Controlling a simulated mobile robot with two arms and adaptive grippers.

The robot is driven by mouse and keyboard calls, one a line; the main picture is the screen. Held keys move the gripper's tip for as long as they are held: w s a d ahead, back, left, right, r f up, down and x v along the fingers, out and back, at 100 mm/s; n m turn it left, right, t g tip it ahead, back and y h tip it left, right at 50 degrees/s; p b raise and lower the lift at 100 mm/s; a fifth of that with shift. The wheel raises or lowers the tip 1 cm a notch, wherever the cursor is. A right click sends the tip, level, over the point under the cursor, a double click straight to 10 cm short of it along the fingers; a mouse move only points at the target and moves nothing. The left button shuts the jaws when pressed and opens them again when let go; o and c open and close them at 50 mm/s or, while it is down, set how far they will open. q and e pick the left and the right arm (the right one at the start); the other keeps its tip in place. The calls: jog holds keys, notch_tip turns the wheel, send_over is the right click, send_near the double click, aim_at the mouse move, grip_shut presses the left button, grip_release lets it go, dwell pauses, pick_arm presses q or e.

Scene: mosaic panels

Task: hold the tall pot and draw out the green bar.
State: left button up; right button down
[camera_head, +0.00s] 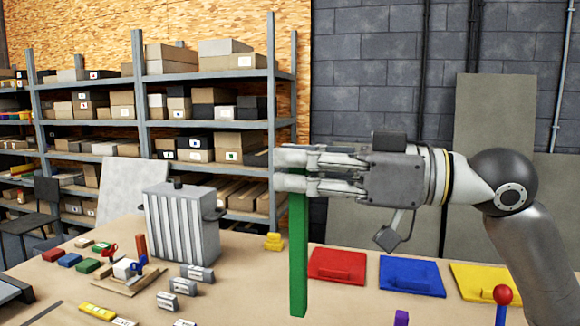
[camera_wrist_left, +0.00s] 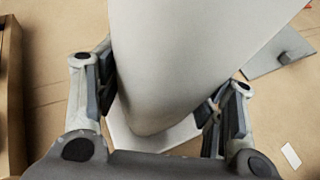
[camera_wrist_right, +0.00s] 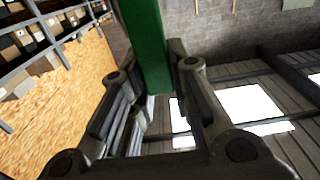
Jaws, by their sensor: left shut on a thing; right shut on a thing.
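The green bar (camera_head: 298,255) hangs upright in the middle of the head view, its lower end clear in front of the table. My right gripper (camera_head: 282,171) comes in from the right and is shut on the bar's upper end. In the right wrist view the bar (camera_wrist_right: 145,45) stands between the fingers. In the left wrist view a smooth pale grey, rounded body, apparently the tall pot (camera_wrist_left: 185,50), sits between the fingers of my left gripper (camera_wrist_left: 160,105), which is shut on it. The pot and left gripper are not visible in the head view.
A ribbed grey container (camera_head: 182,225) stands on the table (camera_head: 235,295) at the left, with small blocks around it. Red (camera_head: 337,265), blue (camera_head: 411,275) and yellow (camera_head: 485,280) panels lie at the right. A red-knobbed post (camera_head: 502,298) rises near the front right.

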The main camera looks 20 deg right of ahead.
pick_arm(q)
jog(key=shift+s+f, duration=0.1)
jog(key=shift+f, duration=0.05)
jog(key=o, duration=1.2)
jog(key=v, duration=1.2)
